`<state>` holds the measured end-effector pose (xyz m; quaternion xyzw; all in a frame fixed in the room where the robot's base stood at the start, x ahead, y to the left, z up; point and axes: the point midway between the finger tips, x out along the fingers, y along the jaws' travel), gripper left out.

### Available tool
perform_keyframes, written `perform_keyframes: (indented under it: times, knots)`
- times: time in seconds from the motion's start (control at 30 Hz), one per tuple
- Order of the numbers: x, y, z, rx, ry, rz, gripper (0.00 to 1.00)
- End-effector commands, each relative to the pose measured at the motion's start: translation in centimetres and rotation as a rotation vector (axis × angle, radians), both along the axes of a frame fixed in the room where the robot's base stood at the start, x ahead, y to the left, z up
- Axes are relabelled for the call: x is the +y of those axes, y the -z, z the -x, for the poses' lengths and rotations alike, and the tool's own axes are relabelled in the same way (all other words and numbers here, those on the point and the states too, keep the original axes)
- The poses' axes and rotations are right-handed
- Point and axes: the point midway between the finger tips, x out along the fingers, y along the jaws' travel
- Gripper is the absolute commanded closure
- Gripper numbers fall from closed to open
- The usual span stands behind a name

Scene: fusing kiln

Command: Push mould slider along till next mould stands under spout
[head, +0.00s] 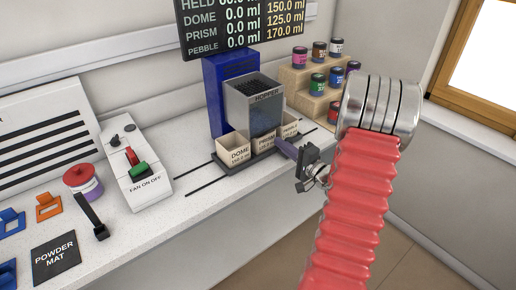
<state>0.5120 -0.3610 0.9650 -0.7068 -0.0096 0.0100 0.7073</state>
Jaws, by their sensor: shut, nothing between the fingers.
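The mould slider (224,172) is a dark tray on the counter. It carries three cream moulds in a row: DOME (236,155) at the left, PRISM (265,143) in the middle, PEBBLE (291,130) at the right. The grey hopper (252,103) on a blue stand (213,90) rises behind and over them, roughly above PRISM. Its spout is hidden, so I cannot tell exactly which mould it lines up with. My gripper (281,147) is shut and empty, in front of the slider's right part near PRISM and PEBBLE. I cannot tell whether it touches.
Dark guide lines (195,166) run along the counter on both sides of the slider. Stepped shelves of jars (307,85) stand behind right. A readout board (245,22) hangs above.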

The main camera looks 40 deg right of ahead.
Motion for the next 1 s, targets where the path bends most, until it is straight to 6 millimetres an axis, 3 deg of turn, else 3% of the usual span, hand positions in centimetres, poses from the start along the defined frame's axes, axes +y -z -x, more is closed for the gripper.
perform_keyframes:
  times: [1.0]
  knots:
    - [-5.1,0.0,-0.1,-0.001,0.002,0.002,1.00]
